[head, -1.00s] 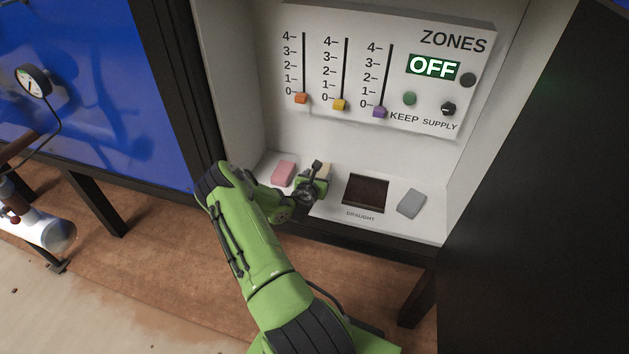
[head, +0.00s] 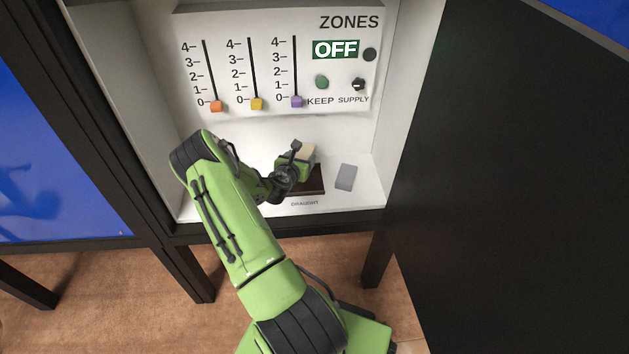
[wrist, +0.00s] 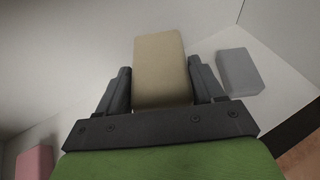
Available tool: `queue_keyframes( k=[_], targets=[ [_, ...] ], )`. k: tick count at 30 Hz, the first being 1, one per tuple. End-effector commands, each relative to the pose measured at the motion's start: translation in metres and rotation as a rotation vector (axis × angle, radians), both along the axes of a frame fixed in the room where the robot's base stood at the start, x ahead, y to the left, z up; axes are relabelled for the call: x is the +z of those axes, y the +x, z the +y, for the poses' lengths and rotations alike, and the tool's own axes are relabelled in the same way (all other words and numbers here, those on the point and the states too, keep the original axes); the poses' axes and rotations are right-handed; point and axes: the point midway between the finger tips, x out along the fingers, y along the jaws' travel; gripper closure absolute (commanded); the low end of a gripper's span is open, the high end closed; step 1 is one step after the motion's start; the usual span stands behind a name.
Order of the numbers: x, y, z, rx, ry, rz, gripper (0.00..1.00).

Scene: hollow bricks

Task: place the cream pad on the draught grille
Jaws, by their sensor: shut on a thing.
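The cream pad (head: 306,151) is between the fingers of my gripper (head: 297,156), which is shut on it. In the wrist view the cream pad (wrist: 162,70) stands out beyond both dark fingers of my gripper (wrist: 163,88). The draught grille (head: 312,184) is a dark square set in the white shelf, above the DRAUGHT label. My gripper and the pad show over the grille's left and back part and hide some of it. I cannot tell how high the pad is above the grille.
A grey pad (head: 346,177) lies on the shelf right of the grille. A pink pad (wrist: 35,161) shows at the lower left of the wrist view. The ZONES panel (head: 280,70), with sliders and an OFF display, is on the back wall. Cabinet walls bound the shelf.

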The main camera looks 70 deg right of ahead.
Motion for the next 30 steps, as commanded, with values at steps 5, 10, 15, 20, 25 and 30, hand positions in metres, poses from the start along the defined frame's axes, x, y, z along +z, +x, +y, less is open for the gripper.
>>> queue_keyframes(
  k=[5, 10, 15, 20, 25, 30],
  targets=[
    [-0.05, 0.0, 0.0, 0.0, 0.004, 0.001, 0.62],
    [-0.07, 0.0, 0.0, 0.001, 0.003, 0.001, 0.62],
    [-0.097, 0.001, 0.0, 0.002, 0.003, 0.0, 0.62],
    [-0.094, 0.001, 0.0, 0.002, 0.001, -0.001, 0.62],
    [-0.099, 0.001, 0.001, 0.003, 0.003, 0.0, 0.62],
    [-0.1, 0.001, 0.001, 0.002, 0.003, 0.0, 0.2]
  ],
)
